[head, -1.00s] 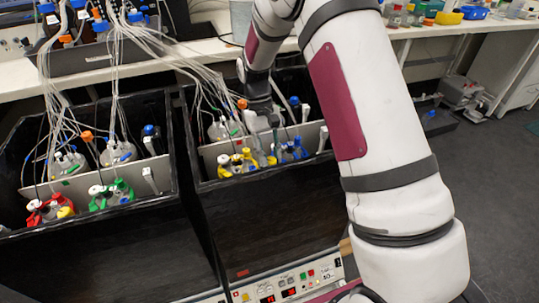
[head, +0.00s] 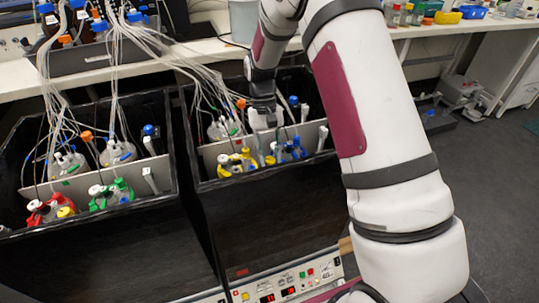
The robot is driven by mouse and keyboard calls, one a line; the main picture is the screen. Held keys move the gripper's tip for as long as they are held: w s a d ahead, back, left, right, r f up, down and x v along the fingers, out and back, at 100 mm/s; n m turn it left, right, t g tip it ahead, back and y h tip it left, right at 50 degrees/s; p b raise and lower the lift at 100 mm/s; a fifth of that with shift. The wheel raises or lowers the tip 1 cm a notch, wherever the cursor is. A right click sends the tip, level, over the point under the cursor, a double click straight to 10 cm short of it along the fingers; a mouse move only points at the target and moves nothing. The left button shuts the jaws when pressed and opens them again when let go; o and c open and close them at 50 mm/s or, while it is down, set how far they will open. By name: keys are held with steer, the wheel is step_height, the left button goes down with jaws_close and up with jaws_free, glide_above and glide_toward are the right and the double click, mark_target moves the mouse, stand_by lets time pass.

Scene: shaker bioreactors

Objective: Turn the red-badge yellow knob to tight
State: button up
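In the head view, a cluster with red caps (head: 36,213) sits at the front of the left black box, with a yellow knob (head: 66,212) at its right side. A cluster of yellow knobs (head: 236,162) sits at the front left of the right black box. No red badge is readable, so I cannot tell which yellow knob bears it. My gripper (head: 263,126) points down into the right box, behind and right of the yellow cluster and close to the blue-capped cluster (head: 290,150). Its fingertips are small and partly lost among the glassware, so their opening does not show.
The left black box (head: 110,255) and right black box (head: 270,215) hold several flasks, with a green-capped cluster (head: 112,194) in the left one. Thin tubes (head: 140,45) hang from above into both. A control panel (head: 290,283) is below the right box. Open floor lies right.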

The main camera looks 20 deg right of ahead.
steer(key=shift+o, duration=1.1)
steer(key=v, duration=1.2)
